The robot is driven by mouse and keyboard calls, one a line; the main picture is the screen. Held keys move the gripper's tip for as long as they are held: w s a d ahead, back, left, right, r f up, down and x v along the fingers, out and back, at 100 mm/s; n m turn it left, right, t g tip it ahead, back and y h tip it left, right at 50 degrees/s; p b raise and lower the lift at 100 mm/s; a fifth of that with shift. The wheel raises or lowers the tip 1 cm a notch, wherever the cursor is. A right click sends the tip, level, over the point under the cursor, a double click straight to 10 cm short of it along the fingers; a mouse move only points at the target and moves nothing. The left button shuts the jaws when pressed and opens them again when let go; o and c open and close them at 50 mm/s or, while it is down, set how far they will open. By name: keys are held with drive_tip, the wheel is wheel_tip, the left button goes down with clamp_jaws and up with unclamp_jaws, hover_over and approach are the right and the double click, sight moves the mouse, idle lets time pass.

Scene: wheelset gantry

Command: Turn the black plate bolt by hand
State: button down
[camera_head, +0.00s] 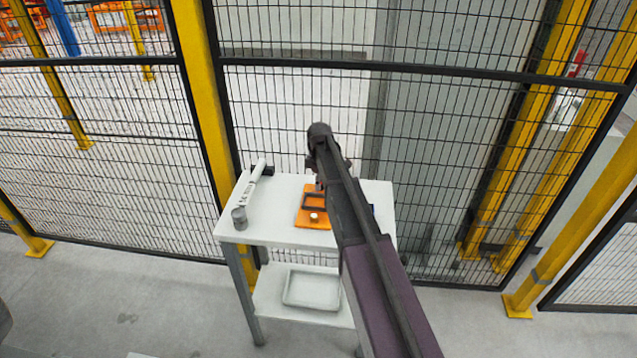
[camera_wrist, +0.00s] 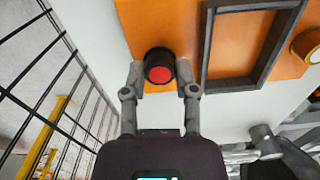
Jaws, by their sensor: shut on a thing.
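The black bolt (camera_wrist: 152,58), a short black cylinder with a red round face, sits at the edge of the orange plate in the wrist view. My gripper (camera_wrist: 160,72) has one finger on each side of it and is shut on it. The orange plate (camera_wrist: 155,20) carries a dark rectangular frame (camera_wrist: 207,55) to the right of the bolt. In the head view the orange plate (camera_head: 303,222) lies on the white table (camera_head: 270,225). There my arm hides the bolt and most of my gripper.
A pale tray (camera_head: 312,288) is on the lower shelf. A mesh fence (camera_head: 290,110) with yellow posts (camera_head: 200,80) rises close behind the table. Open floor lies in front.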

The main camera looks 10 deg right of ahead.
drive_tip(key=m, duration=0.3)
drive_tip(key=shift+w+m, duration=0.2)
drive_tip(key=shift+m, duration=0.2)
drive_tip(key=m, duration=0.3)
drive_tip(key=shift+m, duration=0.3)
drive_tip(key=m, duration=0.3)
drive_tip(key=shift+d+m, duration=0.1)
drive_tip(key=shift+m, duration=0.2)
drive_tip(key=m, duration=0.4)
drive_tip(key=shift+m, duration=0.3)
drive_tip(key=m, duration=0.3)
drive_tip(key=shift+m, duration=0.3)
drive_tip(key=m, duration=0.8)
drive_tip(key=shift+m, duration=2)
